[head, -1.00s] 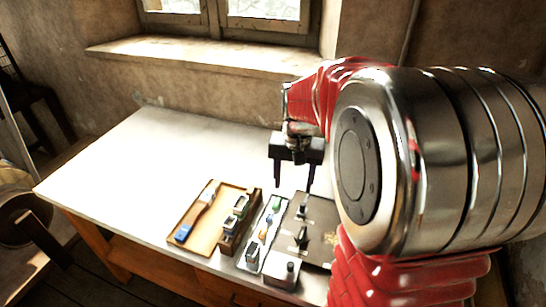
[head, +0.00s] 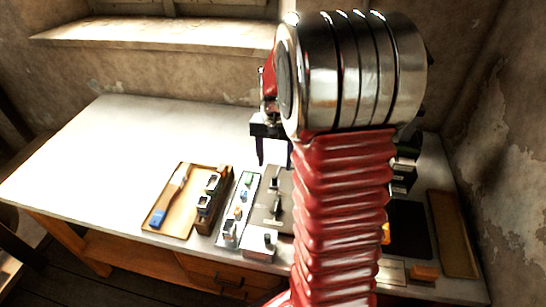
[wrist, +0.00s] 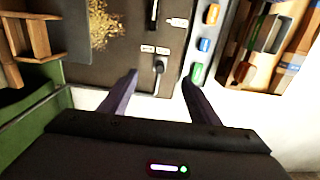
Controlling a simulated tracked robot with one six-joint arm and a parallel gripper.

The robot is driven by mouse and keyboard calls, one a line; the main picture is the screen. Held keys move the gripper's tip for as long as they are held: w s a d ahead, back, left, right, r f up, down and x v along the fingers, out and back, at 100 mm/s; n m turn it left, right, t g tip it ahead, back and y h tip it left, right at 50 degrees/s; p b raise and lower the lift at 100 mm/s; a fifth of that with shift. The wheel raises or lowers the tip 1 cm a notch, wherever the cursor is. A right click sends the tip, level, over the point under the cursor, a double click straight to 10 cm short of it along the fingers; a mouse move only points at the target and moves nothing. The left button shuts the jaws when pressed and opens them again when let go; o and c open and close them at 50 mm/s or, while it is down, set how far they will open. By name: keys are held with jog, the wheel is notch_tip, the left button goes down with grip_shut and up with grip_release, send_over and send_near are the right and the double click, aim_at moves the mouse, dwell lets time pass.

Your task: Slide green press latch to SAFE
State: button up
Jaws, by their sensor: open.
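The press plate (head: 272,212) is a dark panel on the table; it also fills the upper middle of the wrist view (wrist: 120,62). On it, a small black knob (wrist: 159,66) sits in a slot beside two small white labels too small to read. I cannot make out a green colour on this latch. My gripper (head: 274,155) is open and empty above the table behind the plate, partly hidden by my arm. In the wrist view its two fingers (wrist: 160,80) point toward the plate, one on either side of the knob's slot, apart from the knob.
A light strip (head: 237,208) with coloured blocks, one green (wrist: 197,73), lies beside the plate. A wooden tray (head: 165,212) with a brush-like tool is further left. A green bin (wrist: 40,112) shows at left in the wrist view. The table's left half is clear.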

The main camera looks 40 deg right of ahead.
aim_at(275, 177)
notch_tip(275, 177, down, 8)
jog(key=shift+f, duration=0.25)
jog(key=shift+c, duration=0.5)
jog(key=c, duration=1.1)
jog(key=shift+c, duration=0.2)
jog(key=shift+s+d, duration=1)
jog(key=shift+s, duration=0.1)
